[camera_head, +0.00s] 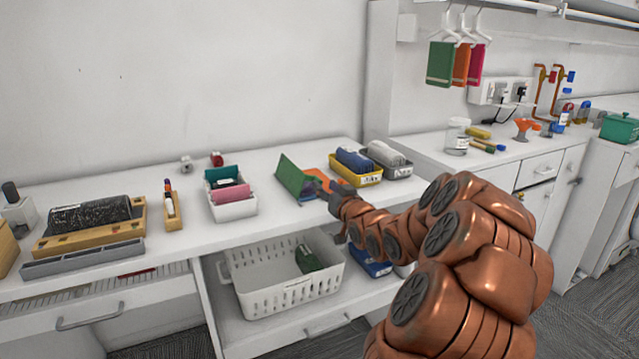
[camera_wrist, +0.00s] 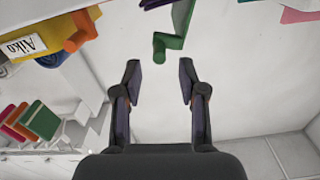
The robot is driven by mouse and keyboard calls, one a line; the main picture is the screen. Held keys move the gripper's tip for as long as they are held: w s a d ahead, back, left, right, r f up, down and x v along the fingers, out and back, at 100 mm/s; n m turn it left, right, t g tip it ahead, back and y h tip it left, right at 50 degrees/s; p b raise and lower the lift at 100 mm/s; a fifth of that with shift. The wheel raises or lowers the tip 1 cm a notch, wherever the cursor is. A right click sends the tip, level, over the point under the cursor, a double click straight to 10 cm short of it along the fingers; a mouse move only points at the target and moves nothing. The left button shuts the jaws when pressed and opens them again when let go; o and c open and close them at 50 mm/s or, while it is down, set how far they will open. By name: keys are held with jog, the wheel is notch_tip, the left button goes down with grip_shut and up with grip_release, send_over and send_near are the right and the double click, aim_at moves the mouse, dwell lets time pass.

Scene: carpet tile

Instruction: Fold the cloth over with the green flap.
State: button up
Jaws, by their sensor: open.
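The cloth lies on the white worktop, its green flap (camera_head: 291,176) tilted up on the left side. An orange part (camera_head: 318,182) shows to its right, close to my gripper (camera_head: 341,196). In the wrist view, a green piece (camera_wrist: 171,43) with a bent end lies beyond my fingers at the top middle, with a purple edge beside it. An orange piece (camera_wrist: 84,31) is at the upper left. My gripper (camera_wrist: 160,70) is open, with nothing between its fingers. Much of the cloth is cut off by the wrist view's top edge.
A yellow bin (camera_head: 358,177) with dark cloths and a grey bin (camera_head: 391,168) stand behind my gripper. A white bin (camera_head: 235,209) with folded cloths stands left of the cloth. A white basket (camera_head: 285,286) sits on the lower shelf.

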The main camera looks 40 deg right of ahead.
aim_at(322, 184)
jog(key=shift+x, duration=2.3)
grip_shut()
